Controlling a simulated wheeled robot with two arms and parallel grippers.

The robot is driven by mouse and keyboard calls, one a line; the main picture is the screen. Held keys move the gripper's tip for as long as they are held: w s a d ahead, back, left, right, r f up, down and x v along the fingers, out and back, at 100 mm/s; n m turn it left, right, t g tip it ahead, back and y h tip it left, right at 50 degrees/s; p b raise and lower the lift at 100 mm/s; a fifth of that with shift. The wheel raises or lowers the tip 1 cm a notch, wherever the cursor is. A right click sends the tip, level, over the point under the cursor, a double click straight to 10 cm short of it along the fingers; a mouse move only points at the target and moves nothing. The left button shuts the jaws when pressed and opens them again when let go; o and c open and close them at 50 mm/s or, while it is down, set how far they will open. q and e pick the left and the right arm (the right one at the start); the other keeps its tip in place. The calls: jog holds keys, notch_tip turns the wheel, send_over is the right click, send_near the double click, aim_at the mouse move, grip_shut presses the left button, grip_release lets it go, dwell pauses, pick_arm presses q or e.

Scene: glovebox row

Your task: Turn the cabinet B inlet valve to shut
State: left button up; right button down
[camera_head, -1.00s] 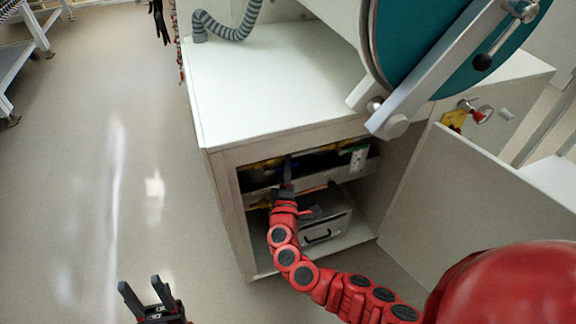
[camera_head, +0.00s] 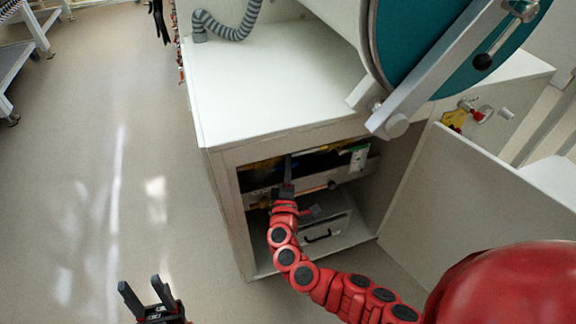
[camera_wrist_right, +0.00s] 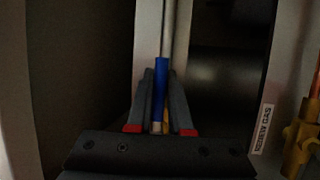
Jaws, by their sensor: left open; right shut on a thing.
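The blue lever handle (camera_wrist_right: 161,82) stands upright between my right gripper's fingers (camera_wrist_right: 160,100) in the right wrist view. The fingers are shut on it. In the head view my right gripper (camera_head: 287,172) reaches into the open front of the white cabinet (camera_head: 222,180), and the handle is not clear there. The valve body is mostly hidden behind the gripper; a bit of yellow shows between the fingers. My left gripper (camera_head: 147,296) is open and empty above the floor at the lower left of the head view.
An open door panel (camera_head: 480,205) stands right of the cabinet opening. A grey drawer box (camera_head: 322,235) sits below my right gripper. A yellow fitting (camera_wrist_right: 298,150) and a small white label (camera_wrist_right: 263,128) lie to the right in the wrist view.

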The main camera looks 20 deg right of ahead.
jog(key=shift+f, duration=0.15)
jog(key=shift+f+m+b, duration=0.35)
jog(key=shift+m+b, duration=0.2)
jog(key=shift+m, duration=0.15)
jog(key=a+f+m+g+y+b, duration=0.4)
jog(key=a+f+m+g+y, duration=0.1)
jog(key=m, duration=0.8)
jog(key=shift+a+f, duration=0.25)
jog(key=shift+a, duration=0.35)
jog(key=shift+s, duration=0.15)
jog(key=c, duration=0.8)
grip_release()
jog(key=shift+a, duration=0.1)
jog(key=shift+c, duration=0.2)
jog(key=shift+r, duration=0.1)
